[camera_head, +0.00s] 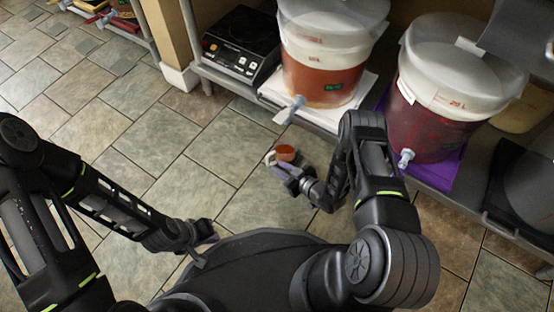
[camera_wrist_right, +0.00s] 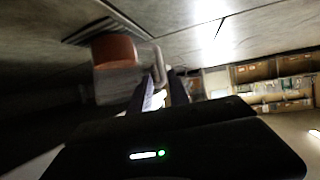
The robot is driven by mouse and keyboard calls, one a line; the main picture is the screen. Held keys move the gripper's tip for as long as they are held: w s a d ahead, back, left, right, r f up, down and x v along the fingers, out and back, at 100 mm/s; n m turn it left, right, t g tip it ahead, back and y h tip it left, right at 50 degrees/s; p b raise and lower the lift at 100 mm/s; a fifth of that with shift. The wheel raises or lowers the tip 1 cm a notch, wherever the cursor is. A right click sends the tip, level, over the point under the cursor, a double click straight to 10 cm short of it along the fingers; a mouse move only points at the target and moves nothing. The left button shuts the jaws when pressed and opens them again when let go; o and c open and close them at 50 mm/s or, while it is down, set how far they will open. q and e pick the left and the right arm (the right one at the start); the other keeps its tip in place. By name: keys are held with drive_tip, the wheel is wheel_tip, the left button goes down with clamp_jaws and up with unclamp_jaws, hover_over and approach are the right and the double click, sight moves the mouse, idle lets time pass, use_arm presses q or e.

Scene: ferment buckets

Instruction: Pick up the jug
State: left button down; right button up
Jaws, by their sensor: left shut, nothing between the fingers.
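The jug (camera_head: 286,153) is small and pale, with an orange-brown part showing. In the head view it is held up in front of the shelf, near the spigot of the orange bucket. In the right wrist view the jug (camera_wrist_right: 114,66) shows its grey body and a handle on its right side. My right gripper (camera_head: 277,165) is at the handle, and its fingers (camera_wrist_right: 163,92) look closed on it; the exact contact is partly hidden. My left gripper (camera_head: 212,237) is shut and empty, low beside my base and well away from the jug.
An orange-filled bucket (camera_head: 322,76) with a pale spigot stands on a white mat on the shelf. A dark red bucket (camera_head: 436,115) stands on a purple mat (camera_head: 446,178) to the right. A black hot plate (camera_head: 238,45) is to the left. The tiled floor (camera_head: 130,135) at left is clear.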

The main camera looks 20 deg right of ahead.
sight(268, 162)
drive_tip(key=shift+f, duration=0.25)
drive_tip(key=shift+b+x, duration=0.6)
drive_tip(key=shift+x, duration=0.4)
drive_tip(key=shift+w+a+f, duration=0.15)
drive_tip(key=shift+w+a, duration=0.05)
drive_tip(key=shift+w, duration=0.05)
drive_tip(key=shift+w+a+f+b, duration=0.2)
drive_tip(key=shift+w+f+b, duration=0.15)
drive_tip(key=shift+b, duration=0.1)
drive_tip(key=b+x, duration=0.2)
drive_tip(key=x, duration=0.1)
drive_tip(key=shift+w+a+f, duration=0.1)
drive_tip(key=shift+w+f, duration=0.1)
drive_tip(key=shift+w+a, duration=0.1)
drive_tip(key=shift+w, duration=0.2)
drive_tip(key=shift+c, duration=0.4)
